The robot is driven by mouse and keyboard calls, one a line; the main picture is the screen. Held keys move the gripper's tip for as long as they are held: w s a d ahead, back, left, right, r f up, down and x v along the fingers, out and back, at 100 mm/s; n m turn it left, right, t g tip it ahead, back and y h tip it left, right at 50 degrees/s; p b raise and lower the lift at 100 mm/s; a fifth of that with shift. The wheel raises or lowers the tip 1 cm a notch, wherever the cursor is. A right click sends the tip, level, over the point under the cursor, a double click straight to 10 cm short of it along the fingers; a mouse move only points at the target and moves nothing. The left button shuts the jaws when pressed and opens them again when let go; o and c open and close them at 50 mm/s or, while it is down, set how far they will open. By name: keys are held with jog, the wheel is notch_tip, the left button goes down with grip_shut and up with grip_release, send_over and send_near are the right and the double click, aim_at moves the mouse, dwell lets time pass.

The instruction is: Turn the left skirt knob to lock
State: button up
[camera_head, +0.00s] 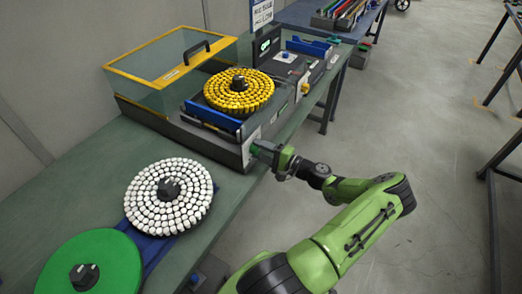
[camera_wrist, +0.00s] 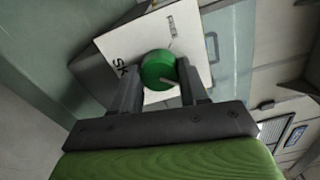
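The skirt knob (camera_wrist: 158,70) is round and green with a pale pointer line, which points to the right in the wrist view. In the head view my gripper (camera_head: 256,150) is at the front end of the machine base (camera_head: 215,142).
A turntable of yellow pieces (camera_head: 238,90) stands on the machine beside an open clear cover (camera_head: 165,65). A plate of white pieces (camera_head: 168,196) and a green disc (camera_head: 90,268) are on the green bench (camera_head: 75,190). The floor (camera_head: 410,130) to the right is clear.

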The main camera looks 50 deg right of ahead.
jog(key=o, duration=0.4)
jog(key=s, duration=0.5)
jog(key=s+d, duration=0.1)
jog(key=s, duration=0.9)
jog(key=shift+s+d, duration=0.25)
jog(key=shift+s, duration=0.1)
